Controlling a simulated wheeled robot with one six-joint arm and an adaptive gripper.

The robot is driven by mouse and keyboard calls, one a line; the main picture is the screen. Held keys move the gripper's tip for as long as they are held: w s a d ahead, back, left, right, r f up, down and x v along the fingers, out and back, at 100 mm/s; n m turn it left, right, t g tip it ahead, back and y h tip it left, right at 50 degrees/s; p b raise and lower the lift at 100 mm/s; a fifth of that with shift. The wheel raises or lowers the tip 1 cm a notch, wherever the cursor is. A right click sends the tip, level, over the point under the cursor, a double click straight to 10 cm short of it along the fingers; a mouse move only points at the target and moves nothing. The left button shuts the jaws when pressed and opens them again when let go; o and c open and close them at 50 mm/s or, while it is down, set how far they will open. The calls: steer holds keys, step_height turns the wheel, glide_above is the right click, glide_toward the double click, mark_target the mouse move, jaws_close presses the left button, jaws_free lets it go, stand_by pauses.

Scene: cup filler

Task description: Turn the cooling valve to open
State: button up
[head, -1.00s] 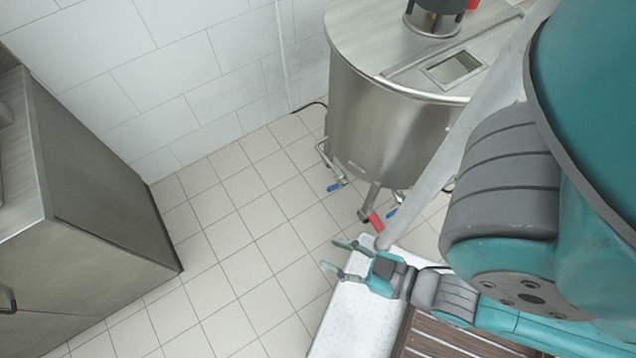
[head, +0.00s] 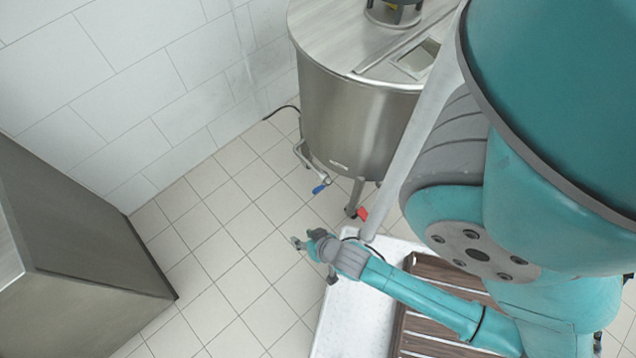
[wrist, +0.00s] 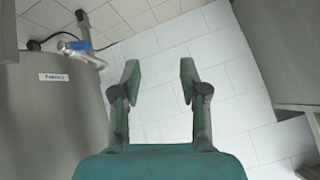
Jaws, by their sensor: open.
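A steel tank (head: 350,115) stands on legs by the tiled wall. A pipe low on its left side carries a valve with a blue handle (head: 319,189); it also shows at upper left in the wrist view (wrist: 78,45). A red handle (head: 362,214) sits lower, near a tank leg. I cannot tell which valve is the cooling one. My gripper (head: 297,243) is in front of and below the blue handle in the head view, apart from it. In the wrist view my gripper (wrist: 160,76) is open and empty, with the blue handle left of its fingers.
A steel cabinet (head: 80,230) stands at the left. A white platform (head: 345,325) with brown slats (head: 430,315) lies below my arm. A black cable (head: 282,109) runs from the tank to the wall. The tiled floor between cabinet and tank is clear.

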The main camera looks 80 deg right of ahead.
steer(key=w+d+f+m+g+h, duration=0.1)
steer(key=w+d+f+m+g, duration=0.3)
steer(key=d+f+m, duration=0.35)
steer(key=m+g, duration=0.6)
steer(key=m, duration=0.1)
glide_toward(318, 188)
steer(key=shift+y, duration=0.3)
steer(key=x, duration=1)
steer(key=shift+s+d, duration=0.1)
steer(key=shift+d, duration=0.25)
jaws_close()
